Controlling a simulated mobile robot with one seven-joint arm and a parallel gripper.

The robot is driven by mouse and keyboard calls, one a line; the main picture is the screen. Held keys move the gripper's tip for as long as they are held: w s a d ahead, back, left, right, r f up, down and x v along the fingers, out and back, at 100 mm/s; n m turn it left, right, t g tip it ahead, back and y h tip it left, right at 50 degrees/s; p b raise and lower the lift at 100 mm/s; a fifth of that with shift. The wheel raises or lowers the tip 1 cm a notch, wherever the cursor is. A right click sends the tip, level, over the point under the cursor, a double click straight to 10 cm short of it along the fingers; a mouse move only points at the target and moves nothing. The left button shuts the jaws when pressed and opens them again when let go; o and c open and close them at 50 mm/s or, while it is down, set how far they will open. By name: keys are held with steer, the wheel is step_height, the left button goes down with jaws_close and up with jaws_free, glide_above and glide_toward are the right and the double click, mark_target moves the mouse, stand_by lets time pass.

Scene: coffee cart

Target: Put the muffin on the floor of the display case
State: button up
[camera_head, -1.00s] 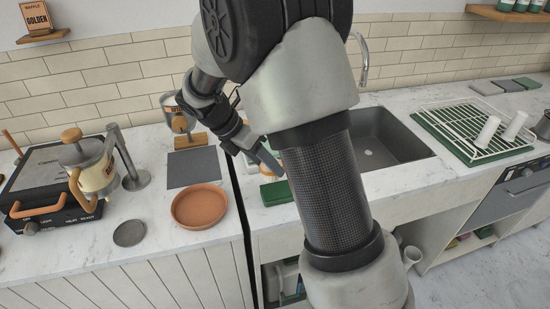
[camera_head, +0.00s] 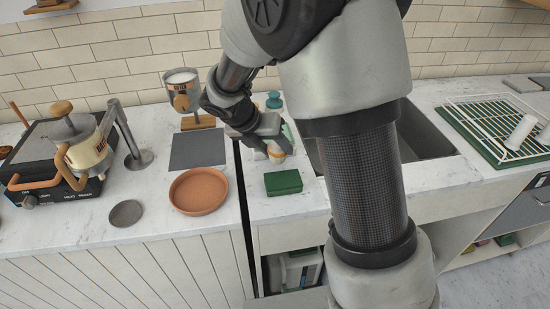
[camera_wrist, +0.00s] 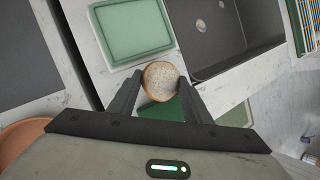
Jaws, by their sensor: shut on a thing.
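My gripper (camera_head: 270,142) is over the counter between the grey mat and the sink. In the wrist view my gripper (camera_wrist: 158,92) has its two fingers closed on either side of a round muffin with a pale speckled top and a tan rim (camera_wrist: 160,76). The muffin (camera_head: 277,151) shows only partly in the head view, below the fingers. I cannot tell how high it is above the counter. I can make out no display case in either view.
A green block (camera_head: 283,182) lies on the counter in front of my gripper. A pale green tray (camera_wrist: 131,28) and the sink (camera_wrist: 220,35) are close by.

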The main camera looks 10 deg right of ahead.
mark_target(270, 153)
steer(key=shift+f+b, duration=0.35)
steer(key=shift+f, duration=1.5)
steer(key=o, duration=1.1)
steer(key=shift+f, duration=0.1)
steer(key=shift+o, duration=0.2)
